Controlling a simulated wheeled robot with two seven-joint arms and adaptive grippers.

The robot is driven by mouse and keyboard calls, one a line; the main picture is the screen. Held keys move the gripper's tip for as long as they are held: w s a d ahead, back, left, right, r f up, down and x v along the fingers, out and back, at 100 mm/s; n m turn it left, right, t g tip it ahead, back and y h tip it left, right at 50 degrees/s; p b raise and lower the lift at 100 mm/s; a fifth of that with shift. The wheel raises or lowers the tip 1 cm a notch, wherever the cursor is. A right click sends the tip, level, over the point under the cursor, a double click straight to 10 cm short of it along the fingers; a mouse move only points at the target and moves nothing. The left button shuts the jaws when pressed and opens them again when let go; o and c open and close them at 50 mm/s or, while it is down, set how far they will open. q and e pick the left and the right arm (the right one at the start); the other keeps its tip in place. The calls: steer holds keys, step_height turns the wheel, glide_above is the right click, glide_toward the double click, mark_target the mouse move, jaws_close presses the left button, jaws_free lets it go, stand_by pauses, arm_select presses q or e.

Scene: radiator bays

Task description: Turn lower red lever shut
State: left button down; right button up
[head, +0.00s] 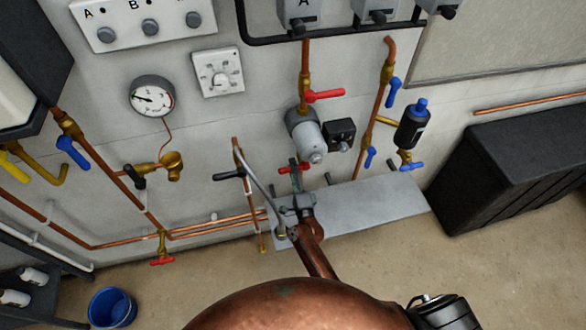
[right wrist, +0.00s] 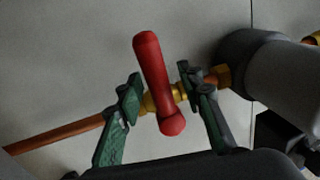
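The lower red lever (head: 288,169) sits on the vertical copper pipe just below the grey pump (head: 307,136). In the right wrist view the red lever (right wrist: 158,85) lies across the pipe on a brass valve body (right wrist: 182,91). My right gripper (head: 295,184) is at this valve, coming from below. In the right wrist view its green-padded fingers (right wrist: 160,80) are apart, one on each side of the lever. I cannot tell whether either finger touches it. An upper red lever (head: 326,95) is above the pump. My left gripper is not in view.
A black control box (head: 340,134) is beside the pump. A black-handled valve (head: 229,175) and copper pipes are left of my gripper. Blue levers (head: 393,90) and a dark cylinder (head: 412,125) are to the right. Another red handle (head: 162,261) is low at left.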

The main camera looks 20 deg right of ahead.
steer(key=shift+s, duration=0.15)
steer(key=s+f, duration=0.2)
steer(key=s, duration=0.9)
steer(key=shift+s+a+f, duration=0.2)
steer(key=shift+s+a, duration=0.05)
steer(key=shift+a, duration=0.1)
